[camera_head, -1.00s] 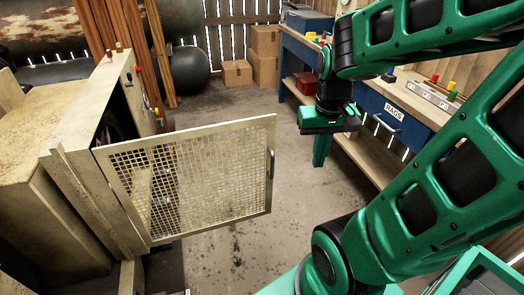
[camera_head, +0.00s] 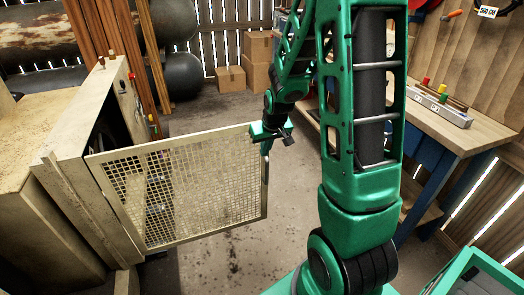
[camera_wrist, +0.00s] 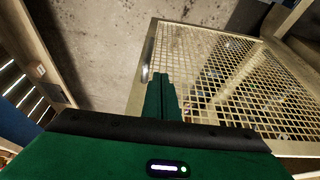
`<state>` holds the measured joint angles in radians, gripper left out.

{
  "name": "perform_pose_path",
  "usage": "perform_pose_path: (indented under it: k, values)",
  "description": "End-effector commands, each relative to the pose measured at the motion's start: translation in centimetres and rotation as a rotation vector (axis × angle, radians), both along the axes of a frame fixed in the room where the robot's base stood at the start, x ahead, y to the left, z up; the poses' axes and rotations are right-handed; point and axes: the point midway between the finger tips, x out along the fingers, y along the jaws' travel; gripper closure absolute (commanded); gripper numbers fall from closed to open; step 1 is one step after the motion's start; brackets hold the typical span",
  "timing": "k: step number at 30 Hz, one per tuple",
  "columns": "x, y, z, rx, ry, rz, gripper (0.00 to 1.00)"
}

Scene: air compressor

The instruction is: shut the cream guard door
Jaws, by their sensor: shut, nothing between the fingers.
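The cream guard door (camera_head: 190,187) is a framed mesh panel. It stands open, swung out from the cream machine housing (camera_head: 75,150) on the left. Its upright handle (camera_head: 264,171) is on the free edge at the right. My gripper (camera_head: 266,147) is at the top free corner of the door, close to the handle. In the wrist view the shut green fingers (camera_wrist: 162,88) point toward the door's free edge, with the mesh (camera_wrist: 235,85) to their right. Nothing is held. I cannot tell whether the fingers touch the door.
A workbench (camera_head: 470,130) with a level (camera_head: 440,108) on it stands at the right. Cardboard boxes (camera_head: 257,60) and dark tanks (camera_head: 180,68) are at the back. Concrete floor (camera_head: 215,115) is clear behind the door. Wooden planks (camera_head: 95,35) lean behind the housing.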

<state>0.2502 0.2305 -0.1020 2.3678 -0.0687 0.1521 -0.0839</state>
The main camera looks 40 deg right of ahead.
Motion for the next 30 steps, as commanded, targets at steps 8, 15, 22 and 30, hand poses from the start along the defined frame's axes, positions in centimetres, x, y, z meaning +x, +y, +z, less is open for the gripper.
perform_pose_path:
  k: [8,15,22,30]
  values:
    - [1.3,-0.3,-3.9,0.001,0.005,0.0,1.0]
    - [2.6,-0.6,-7.1,0.0,0.004,0.0,1.0]
    - [5.3,-1.3,-7.8,0.0,0.0,0.001,1.0]
    - [6.8,-1.6,-7.7,0.0,0.001,0.001,1.0]
